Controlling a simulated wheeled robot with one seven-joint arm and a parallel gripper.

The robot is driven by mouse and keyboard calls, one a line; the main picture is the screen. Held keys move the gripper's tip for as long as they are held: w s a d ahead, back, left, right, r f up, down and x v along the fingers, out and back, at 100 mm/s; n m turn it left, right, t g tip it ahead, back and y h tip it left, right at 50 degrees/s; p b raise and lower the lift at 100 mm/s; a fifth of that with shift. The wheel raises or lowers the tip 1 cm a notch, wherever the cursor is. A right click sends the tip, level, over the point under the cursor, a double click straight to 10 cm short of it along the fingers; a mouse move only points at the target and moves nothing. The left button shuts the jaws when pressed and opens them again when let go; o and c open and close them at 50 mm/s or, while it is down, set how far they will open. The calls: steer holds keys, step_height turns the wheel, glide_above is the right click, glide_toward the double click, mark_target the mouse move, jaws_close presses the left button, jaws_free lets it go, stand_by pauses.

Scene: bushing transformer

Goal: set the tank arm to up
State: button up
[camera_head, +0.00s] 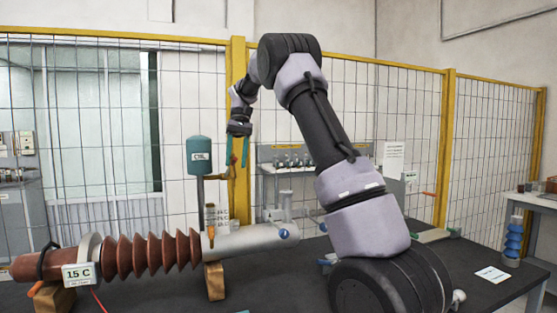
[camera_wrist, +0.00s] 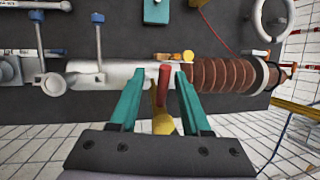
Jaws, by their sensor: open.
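A teal oil tank (camera_head: 199,155) stands on a thin post behind the bushing in the head view. A small orange-yellow arm (camera_head: 217,177) sticks out to the right just under it. My gripper (camera_head: 237,163) is open, fingers pointing down, right of the tank and close to that arm. In the wrist view my gripper (camera_wrist: 162,72) has its teal fingers apart. A red handle (camera_wrist: 164,86) with a yellow part (camera_wrist: 160,120) below it shows between them. No grip is visible. I cannot tell whether the fingers touch the handle, or its exact tilt.
The bushing, with brown-red sheds (camera_head: 150,253) and a grey tube (camera_head: 255,241), lies across the dark table (camera_head: 260,285) on a wooden block (camera_head: 215,281). A yellow-framed mesh fence (camera_head: 240,110) stands behind. A blue ribbed insulator (camera_head: 514,241) stands at the right.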

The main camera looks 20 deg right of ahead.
step_height(320, 180, down, 7)
steer(key=s+t, duration=0.2)
steer(key=t, duration=0.2)
steer(key=s+d+r+t, duration=0.1)
steer(key=s+d+r, duration=0.15)
steer(key=r, duration=0.35)
steer(key=s+d+r, duration=0.1)
steer(key=s+r, duration=0.2)
steer(key=r, duration=0.4)
steer(key=s+f+m+t, duration=0.1)
steer(key=s+t, duration=0.1)
steer(key=s, duration=0.9)
steer(key=s+d+f+m+t, duration=0.1)
steer(key=s+f+m+t, duration=0.1)
steer(key=s, duration=0.9)
steer(key=shift+s+d+f+m+t, duration=0.2)
steer(key=shift+d+m+t, duration=0.1)
steer(key=shift+t, duration=0.3)
